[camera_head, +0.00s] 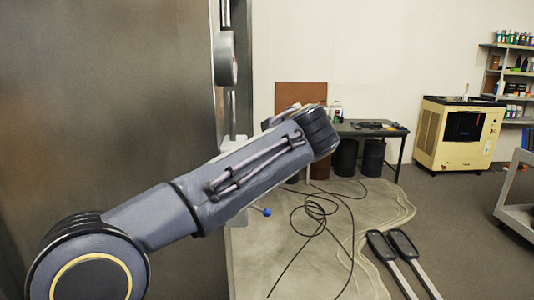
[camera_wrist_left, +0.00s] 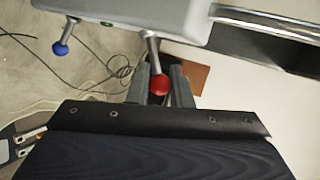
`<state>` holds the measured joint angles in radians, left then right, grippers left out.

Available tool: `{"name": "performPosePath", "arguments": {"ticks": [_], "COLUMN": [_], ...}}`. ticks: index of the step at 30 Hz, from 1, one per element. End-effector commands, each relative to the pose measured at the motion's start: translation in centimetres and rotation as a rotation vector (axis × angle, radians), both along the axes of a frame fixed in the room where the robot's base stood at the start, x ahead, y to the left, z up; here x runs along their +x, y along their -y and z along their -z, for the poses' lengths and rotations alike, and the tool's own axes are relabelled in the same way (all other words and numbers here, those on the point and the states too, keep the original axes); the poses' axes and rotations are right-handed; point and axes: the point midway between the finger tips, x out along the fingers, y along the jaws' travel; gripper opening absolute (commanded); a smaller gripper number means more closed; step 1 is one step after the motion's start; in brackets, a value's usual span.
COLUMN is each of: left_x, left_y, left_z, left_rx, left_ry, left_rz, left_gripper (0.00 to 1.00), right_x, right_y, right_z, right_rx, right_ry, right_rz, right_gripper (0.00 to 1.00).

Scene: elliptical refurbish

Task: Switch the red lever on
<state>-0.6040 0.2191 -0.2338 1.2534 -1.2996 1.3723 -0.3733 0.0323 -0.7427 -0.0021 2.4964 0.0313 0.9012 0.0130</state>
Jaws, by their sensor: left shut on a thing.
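The red lever (camera_wrist_left: 159,85) is a red ball on a short metal stem under a light grey box (camera_wrist_left: 170,12) in the left wrist view. My left gripper (camera_wrist_left: 160,88) is shut on the red ball, with a grey finger on each side of it. In the head view my left arm reaches across from the left and hides the red lever and the fingers. A blue-knobbed lever (camera_wrist_left: 60,48) hangs from the same box; its blue ball (camera_head: 267,211) also shows below my arm in the head view. My right gripper is not in view.
A large metal panel (camera_head: 110,90) fills the left. A black cable (camera_head: 318,212) lies on the floor. Two dark foot pedals (camera_head: 402,243) on silver bars are at lower right. A dark table (camera_head: 372,129) and a yellowish machine (camera_head: 458,135) stand at the back.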

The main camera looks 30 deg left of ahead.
Motion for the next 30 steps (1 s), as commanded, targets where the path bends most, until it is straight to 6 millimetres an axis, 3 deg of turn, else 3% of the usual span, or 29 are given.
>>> {"name": "performPosePath", "arguments": {"ticks": [6, 7, 12, 22, 30], "left_x": [0.0, 0.0, 0.0, -0.2, -2.6], "left_y": [0.0, 0.0, 0.0, 0.4, 3.4], "left_z": [0.0, 0.0, 0.0, -0.2, -2.2], "left_rx": [-0.001, -0.001, 0.0, 0.0, -0.001], "left_ry": [0.0, 0.0, 0.0, 0.001, 0.002], "left_rz": [0.001, 0.001, 0.001, 0.003, 0.004], "left_gripper": [0.0, 0.2, 0.39, 0.39, 0.39], "right_x": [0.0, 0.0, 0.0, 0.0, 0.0], "right_y": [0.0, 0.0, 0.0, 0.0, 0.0], "right_z": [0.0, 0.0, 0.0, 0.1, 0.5], "right_rx": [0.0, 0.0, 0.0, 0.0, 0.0], "right_ry": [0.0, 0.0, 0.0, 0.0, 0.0], "right_rz": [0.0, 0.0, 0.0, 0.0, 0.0], "right_gripper": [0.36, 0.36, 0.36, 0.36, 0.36]}}
